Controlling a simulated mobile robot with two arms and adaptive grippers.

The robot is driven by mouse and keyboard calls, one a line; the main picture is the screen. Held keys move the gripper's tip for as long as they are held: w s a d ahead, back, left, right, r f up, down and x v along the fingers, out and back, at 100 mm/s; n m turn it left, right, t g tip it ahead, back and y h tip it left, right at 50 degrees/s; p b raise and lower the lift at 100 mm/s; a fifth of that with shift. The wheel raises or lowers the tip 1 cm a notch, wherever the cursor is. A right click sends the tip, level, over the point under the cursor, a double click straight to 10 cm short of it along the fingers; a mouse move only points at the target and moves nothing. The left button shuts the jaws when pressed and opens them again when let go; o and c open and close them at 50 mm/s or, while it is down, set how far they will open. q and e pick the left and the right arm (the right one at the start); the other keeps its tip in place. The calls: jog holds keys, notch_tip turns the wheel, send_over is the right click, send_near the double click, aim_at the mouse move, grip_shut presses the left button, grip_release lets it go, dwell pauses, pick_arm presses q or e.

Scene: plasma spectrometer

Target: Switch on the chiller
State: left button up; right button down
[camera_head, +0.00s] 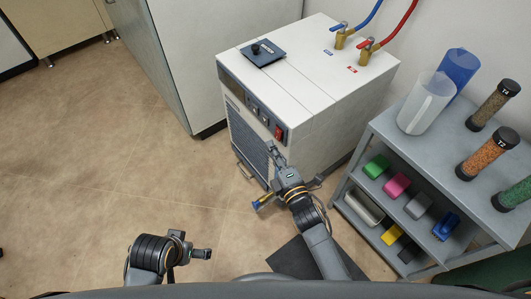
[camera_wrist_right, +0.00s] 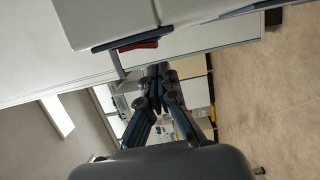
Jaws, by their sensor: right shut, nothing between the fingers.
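The chiller (camera_head: 310,80) is a white box with a dark front panel and grille, standing against the wall. Its red switch (camera_head: 279,132) sits at the right end of the front panel. In the right wrist view the red switch (camera_wrist_right: 140,45) shows near the top, beside the chiller's edge. My right gripper (camera_head: 270,147) is shut and empty, just below and in front of the switch. Its fingertips also show in the right wrist view (camera_wrist_right: 157,72); I cannot tell whether they touch the chiller. My left gripper (camera_head: 207,253) is low over the floor, away from the chiller; its jaws are unclear.
A grey shelf cart (camera_head: 378,127) stands right of the chiller, with jugs, capped tubes and coloured blocks. Two brass valves (camera_head: 341,37) with blue and red hoses are on the chiller's top. A tall cabinet (camera_head: 185,60) stands to the left. The floor (camera_head: 90,170) at left is clear.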

pick_arm(q)
jog(key=shift+w, duration=0.1)
pick_arm(e)
jog(key=shift+w+d, duration=0.25)
jog(key=shift+d, duration=0.05)
dwell(0.4)
pick_arm(q)
jog(key=shift+a+f, duration=0.1)
pick_arm(e)
jog(key=shift+w, duration=0.15)
